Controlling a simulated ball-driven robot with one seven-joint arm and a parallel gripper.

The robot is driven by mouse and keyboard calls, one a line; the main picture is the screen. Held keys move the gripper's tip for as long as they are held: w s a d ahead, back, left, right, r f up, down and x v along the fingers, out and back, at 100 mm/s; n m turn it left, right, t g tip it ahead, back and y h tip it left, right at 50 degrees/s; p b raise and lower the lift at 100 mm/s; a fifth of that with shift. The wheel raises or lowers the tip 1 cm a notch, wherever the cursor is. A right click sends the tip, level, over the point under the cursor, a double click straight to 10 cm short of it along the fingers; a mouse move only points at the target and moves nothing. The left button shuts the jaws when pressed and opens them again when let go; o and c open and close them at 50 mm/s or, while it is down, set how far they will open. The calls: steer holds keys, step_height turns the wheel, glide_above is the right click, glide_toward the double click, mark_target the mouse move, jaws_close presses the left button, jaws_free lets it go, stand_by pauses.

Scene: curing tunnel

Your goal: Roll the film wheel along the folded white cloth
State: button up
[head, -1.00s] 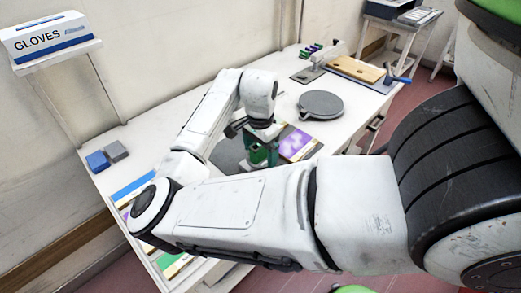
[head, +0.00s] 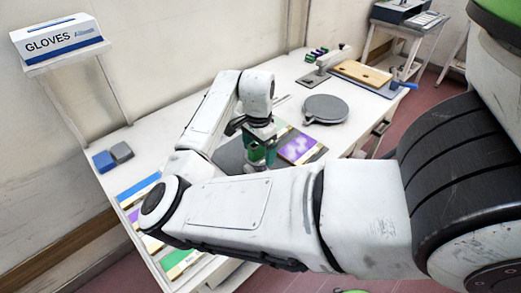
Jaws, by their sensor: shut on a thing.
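My gripper (head: 257,158) has green fingers and points down over a dark grey mat (head: 232,154) on the white bench. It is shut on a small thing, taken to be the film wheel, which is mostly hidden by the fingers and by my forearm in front. I cannot make out the folded white cloth. The bench area just in front of the gripper is covered by my forearm.
A purple patterned card (head: 300,148) lies right of my gripper. Behind it is a round grey plate (head: 325,108). A wooden board (head: 362,73) sits at the far end. Blue and grey blocks (head: 104,161) stand left. A GLOVES box (head: 57,38) is on a wall shelf.

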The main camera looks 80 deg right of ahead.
steer(key=shift+w+d, duration=0.15)
steer(key=shift+w, duration=0.05)
steer(key=shift+w+d, duration=0.55)
steer(key=shift+w, duration=0.3)
steer(key=shift+w+d, duration=0.3)
steer(key=shift+w, duration=0.15)
steer(key=shift+r+p, duration=1)
steer(key=shift+p, duration=0.2)
steer(key=shift+s+a+p, duration=0.6)
steer(key=shift+s, duration=0.35)
steer(key=shift+s+a+p, duration=0.4)
steer(key=shift+s+a, duration=0.2)
steer(key=shift+s, duration=0.3)
steer(key=shift+s+a+p, duration=0.4)
steer(key=shift+s+a, duration=0.15)
steer(key=shift+s, duration=0.35)
